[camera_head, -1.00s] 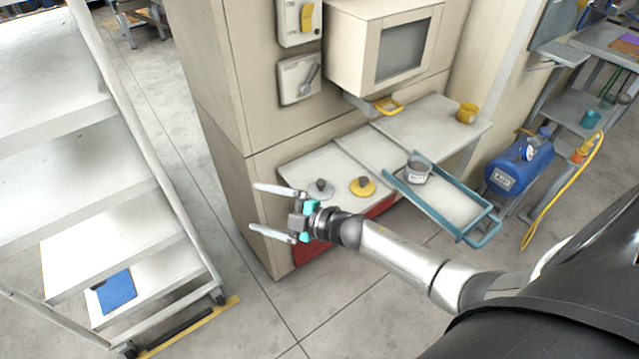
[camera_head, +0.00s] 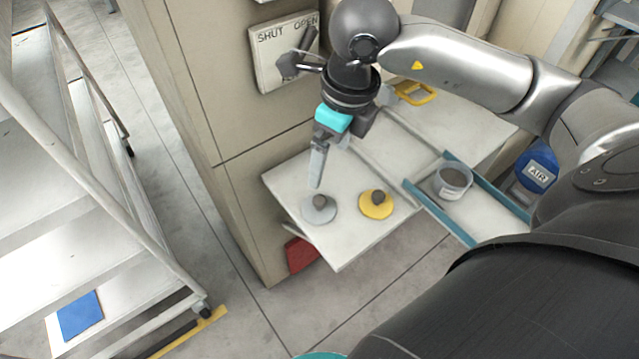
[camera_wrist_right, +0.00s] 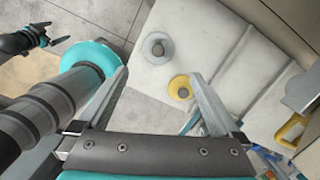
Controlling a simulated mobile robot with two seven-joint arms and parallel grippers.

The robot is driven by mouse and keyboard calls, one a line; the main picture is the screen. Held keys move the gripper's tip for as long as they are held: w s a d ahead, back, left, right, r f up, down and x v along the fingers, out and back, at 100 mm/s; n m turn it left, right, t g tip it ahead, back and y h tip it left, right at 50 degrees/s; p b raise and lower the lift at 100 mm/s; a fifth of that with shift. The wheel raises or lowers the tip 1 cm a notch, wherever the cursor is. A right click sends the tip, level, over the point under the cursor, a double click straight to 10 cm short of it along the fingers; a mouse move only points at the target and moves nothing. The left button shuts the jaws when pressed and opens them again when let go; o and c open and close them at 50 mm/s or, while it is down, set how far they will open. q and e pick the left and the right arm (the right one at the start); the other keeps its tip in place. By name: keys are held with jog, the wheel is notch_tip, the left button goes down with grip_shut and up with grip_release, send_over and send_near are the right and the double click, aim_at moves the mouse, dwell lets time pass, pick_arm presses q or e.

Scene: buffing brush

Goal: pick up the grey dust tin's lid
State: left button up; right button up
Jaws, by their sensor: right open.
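The grey lid (camera_head: 318,213) is a flat disc with a dark knob, lying on the left part of the pale bench top. It also shows in the right wrist view (camera_wrist_right: 157,47). The grey dust tin (camera_head: 452,184) stands open in the blue-edged tray to the right. My right gripper (camera_head: 328,168) is open and empty above the bench, its visible finger pointing down just over the grey lid. In the wrist view the lid shows beyond and between the fingers. My left gripper (camera_wrist_right: 52,36) shows small in the wrist view, fingers apart, away from the bench.
A yellow lid (camera_head: 378,208) with a dark knob lies just right of the grey one. A yellow scoop-like piece (camera_head: 416,93) lies farther back. The cabinet wall with a SHUT/OPEN lever plate (camera_head: 284,52) rises close behind my right gripper. White steps (camera_head: 95,190) stand at left.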

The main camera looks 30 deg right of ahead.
jog(key=b, duration=0.2)
send_over(319, 200)
jog(key=f, duration=0.7)
jog(key=shift+s+d+f, duration=0.25)
jog(key=shift+s+f, duration=0.05)
jog(key=shift+s, duration=0.1)
jog(key=shift+w+a+f+b, duration=0.1)
jog(key=shift+w+f+b, duration=0.1)
jog(key=shift+f+b, duration=1.1)
pick_arm(q)
jog(key=w+d+r, duration=0.4)
jog(key=w+r, duration=0.2)
jog(key=r, duration=0.2)
jog(key=shift+d+r, duration=0.15)
jog(key=shift+d, duration=0.05)
pick_arm(e)
jog(key=shift+w+a+f, duration=0.1)
jog(key=shift+w+f, duration=0.1)
jog(key=shift+f, duration=1.65)
jog(key=c, duration=1.1)
